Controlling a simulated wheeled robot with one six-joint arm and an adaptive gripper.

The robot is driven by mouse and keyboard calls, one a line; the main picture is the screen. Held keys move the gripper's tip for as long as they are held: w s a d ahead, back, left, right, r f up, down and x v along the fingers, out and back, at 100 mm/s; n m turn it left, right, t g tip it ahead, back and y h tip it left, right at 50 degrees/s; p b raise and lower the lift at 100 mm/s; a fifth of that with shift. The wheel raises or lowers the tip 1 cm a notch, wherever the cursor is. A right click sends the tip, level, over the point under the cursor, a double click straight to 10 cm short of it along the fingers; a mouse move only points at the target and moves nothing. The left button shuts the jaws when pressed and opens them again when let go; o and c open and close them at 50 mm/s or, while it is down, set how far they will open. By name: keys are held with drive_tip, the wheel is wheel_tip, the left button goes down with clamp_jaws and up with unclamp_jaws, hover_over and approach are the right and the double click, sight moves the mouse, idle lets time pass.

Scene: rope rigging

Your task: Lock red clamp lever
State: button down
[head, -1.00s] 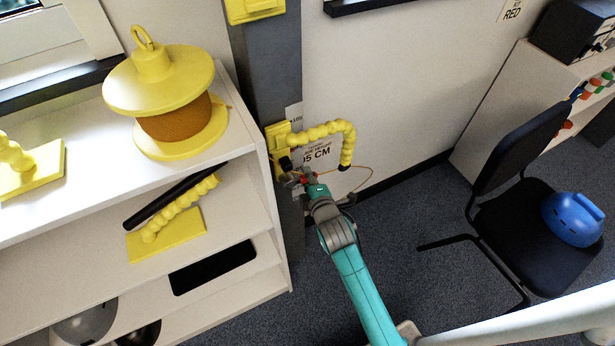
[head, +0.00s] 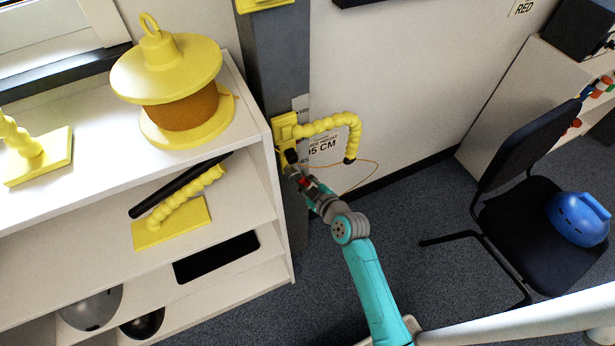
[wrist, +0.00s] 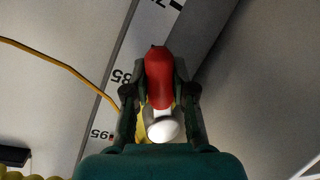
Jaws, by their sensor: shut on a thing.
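The red clamp lever (wrist: 159,77) lies between the two fingers of my gripper (wrist: 160,100) in the wrist view. The fingers are shut on it, one on each side. A white rounded part (wrist: 163,129) sits just below the lever, between the fingers. In the head view my gripper (head: 300,178) is at the grey post, just below the yellow clamp mount (head: 284,128). Only a small red patch shows there, and the fingers hide most of the lever.
A yellow segmented arm (head: 335,124) curves out beside the post, above my gripper. A thin orange rope (head: 368,178) hangs near it. A white shelf (head: 245,140) with a yellow spool (head: 180,95) stands close on the left. A black chair (head: 520,215) stands right, with open floor between.

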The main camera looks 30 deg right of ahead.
drive_tip(key=shift+a+f+m+y, duration=0.25)
drive_tip(key=shift+a+m+y, duration=0.3)
drive_tip(key=shift+m, duration=0.45)
drive_tip(key=shift+a+m+t+y, duration=0.4)
drive_tip(key=shift+a+m+y, duration=0.15)
drive_tip(key=shift+a+m, duration=0.5)
drive_tip(key=shift+d+m, duration=0.1)
drive_tip(key=shift+m, duration=0.15)
drive_tip(key=c, duration=0.9)
unclamp_jaws()
drive_tip(key=shift+c, duration=0.2)
drive_tip(key=shift+f, duration=0.1)
drive_tip(key=v, duration=1.2)
drive_tip(key=shift+f, duration=0.1)
